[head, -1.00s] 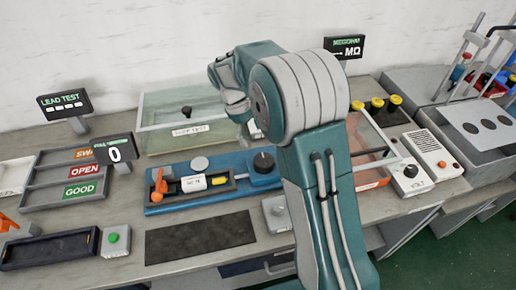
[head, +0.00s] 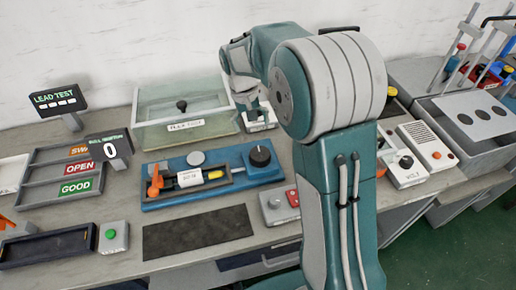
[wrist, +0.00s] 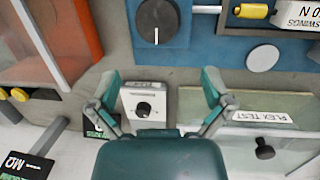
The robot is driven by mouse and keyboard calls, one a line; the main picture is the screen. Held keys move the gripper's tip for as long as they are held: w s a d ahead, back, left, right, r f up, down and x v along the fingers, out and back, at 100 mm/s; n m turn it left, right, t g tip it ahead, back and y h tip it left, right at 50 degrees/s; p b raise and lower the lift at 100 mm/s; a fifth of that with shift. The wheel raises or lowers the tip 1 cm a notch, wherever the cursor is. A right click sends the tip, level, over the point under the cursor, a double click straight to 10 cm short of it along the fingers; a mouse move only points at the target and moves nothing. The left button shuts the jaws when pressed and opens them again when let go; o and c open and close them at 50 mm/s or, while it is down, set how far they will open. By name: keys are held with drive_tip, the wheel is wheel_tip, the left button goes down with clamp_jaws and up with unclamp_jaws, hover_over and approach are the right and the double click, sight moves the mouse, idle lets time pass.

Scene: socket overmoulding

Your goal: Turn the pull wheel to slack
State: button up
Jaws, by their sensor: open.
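The pull wheel (head: 260,157) is a round black knob at the right end of the blue fixture (head: 165,203). It also shows at the top of the wrist view (wrist: 158,20), with a white mark line pointing to the picture's bottom. My gripper (wrist: 158,88) is open and empty, its two green fingers spread apart. In the wrist view the wheel lies beyond the fingertips, apart from them. In the head view the gripper is small and partly hidden by my arm, behind the wheel. The pull display (head: 112,149) reads 0.
A white box with a black knob (wrist: 145,107) sits between my fingers in the wrist view. The clear flex test case (head: 185,110) stands beside it. An orange lever (head: 155,180) and a white labelled part (head: 190,178) are on the fixture. A dark mat (head: 198,232) lies in front.

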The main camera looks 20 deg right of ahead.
sight(260, 153)
drive_tip(key=f+m, duration=0.3)
drive_tip(key=s+d+f+m+t+y, duration=0.1)
drive_tip(key=f+m, duration=0.2)
drive_tip(key=f, duration=0.1)
drive_tip(key=s+f+m, duration=0.1)
drive_tip(key=f+m, duration=0.2)
drive_tip(key=shift+d+f+m+t, duration=0.3)
drive_tip(key=shift+d+f+m, duration=0.1)
drive_tip(key=c, duration=0.8)
